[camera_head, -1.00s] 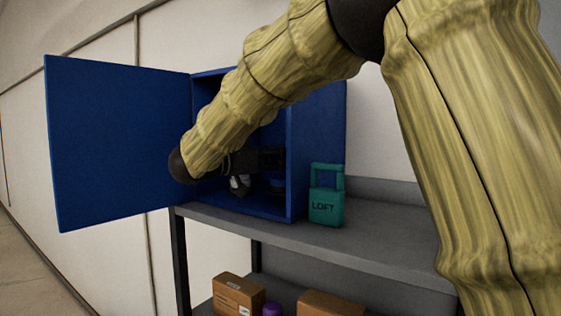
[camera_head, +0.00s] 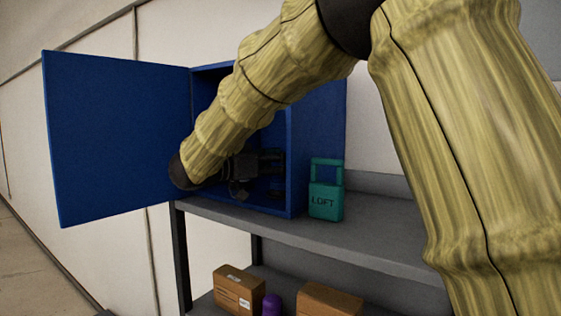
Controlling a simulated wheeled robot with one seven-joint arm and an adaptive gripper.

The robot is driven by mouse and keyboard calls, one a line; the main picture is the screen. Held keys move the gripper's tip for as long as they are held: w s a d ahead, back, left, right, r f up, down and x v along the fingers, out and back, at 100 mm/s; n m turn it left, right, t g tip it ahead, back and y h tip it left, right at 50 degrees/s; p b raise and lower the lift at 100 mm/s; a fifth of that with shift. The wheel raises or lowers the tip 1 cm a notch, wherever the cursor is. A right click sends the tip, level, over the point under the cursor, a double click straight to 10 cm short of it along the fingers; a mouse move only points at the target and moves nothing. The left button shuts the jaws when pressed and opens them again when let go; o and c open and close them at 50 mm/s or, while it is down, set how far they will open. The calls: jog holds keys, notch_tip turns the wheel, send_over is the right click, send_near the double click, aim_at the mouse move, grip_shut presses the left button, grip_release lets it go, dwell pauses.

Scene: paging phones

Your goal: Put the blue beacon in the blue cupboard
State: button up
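The blue cupboard (camera_head: 319,140) stands on a grey shelf with its door (camera_head: 118,140) swung wide open to the left. My arm reaches across its front, and my gripper (camera_head: 272,163) is inside the opening, dark against the shadow. I cannot make out whether its fingers are apart or closed. A small dark blue shape (camera_head: 274,189), possibly the blue beacon, shows low inside the cupboard just below my gripper. Whether it touches the fingers is unclear. My arm hides much of the cupboard's interior.
A teal padlock-shaped object (camera_head: 326,198) marked LOFT stands on the grey shelf (camera_head: 370,232) close to the cupboard's right side. Shelf space right of it looks clear. On the lower level are cardboard boxes (camera_head: 238,291) (camera_head: 330,300) and a purple item (camera_head: 272,304).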

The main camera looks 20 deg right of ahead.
jog(key=shift+r, duration=0.1)
jog(key=shift+a, duration=0.15)
jog(key=b+v, duration=0.6)
jog(key=v, duration=0.5)
jog(key=shift+a, duration=0.35)
jog(key=shift+s, duration=0.1)
